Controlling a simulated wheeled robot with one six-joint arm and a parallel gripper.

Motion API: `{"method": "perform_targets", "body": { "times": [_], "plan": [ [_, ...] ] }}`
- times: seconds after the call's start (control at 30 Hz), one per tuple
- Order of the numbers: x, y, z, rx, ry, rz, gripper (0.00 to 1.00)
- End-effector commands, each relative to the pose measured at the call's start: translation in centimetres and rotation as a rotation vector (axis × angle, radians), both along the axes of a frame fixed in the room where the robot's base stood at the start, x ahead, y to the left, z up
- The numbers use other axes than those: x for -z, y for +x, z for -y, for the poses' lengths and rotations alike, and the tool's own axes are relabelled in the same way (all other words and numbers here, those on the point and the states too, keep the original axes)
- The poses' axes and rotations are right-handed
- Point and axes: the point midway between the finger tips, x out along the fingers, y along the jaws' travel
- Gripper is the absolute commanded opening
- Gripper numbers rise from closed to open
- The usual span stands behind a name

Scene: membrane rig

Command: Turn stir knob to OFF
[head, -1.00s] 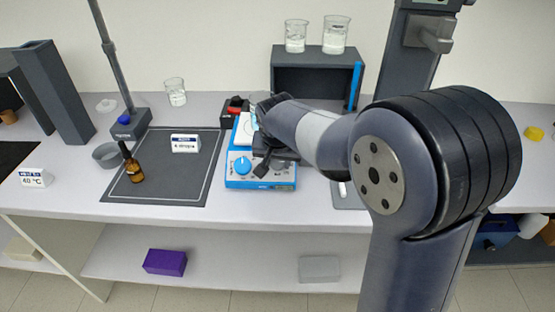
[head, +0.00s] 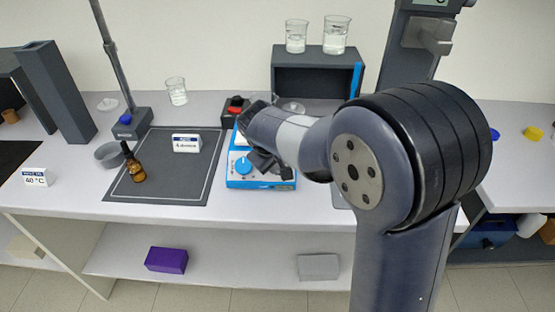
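The blue stirrer (head: 237,182) stands on the bench right of the dark mat. A blue knob (head: 243,165) shows on the left of its sloping front, and a dark knob at right is mostly behind my gripper. I cannot read the knob markings. My gripper (head: 265,171) is over the front right part of the stirrer, pointing down toward the panel. Its fingers are small and dark, and I cannot tell whether they are open or shut, or touching a knob. My arm hides much of the stirrer's top.
A brown dropper bottle (head: 135,168) and a label card (head: 187,143) stand on the dark mat (head: 190,178). A red-and-black item (head: 235,107) is behind the stirrer. A dark shelf (head: 313,73) carries two beakers. The bench front (head: 330,218) is clear.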

Motion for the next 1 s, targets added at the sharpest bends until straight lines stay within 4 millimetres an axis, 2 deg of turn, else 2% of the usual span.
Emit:
{"method": "perform_targets", "body": {
  "times": [0.5,1.0],
  "plan": [
    [-0.04,-0.04,-0.11,-0.349,-0.238,-0.006,0.13],
    [0.0,-0.05,-0.13,-0.47,-0.319,-0.009,0.13]
  ]
}}
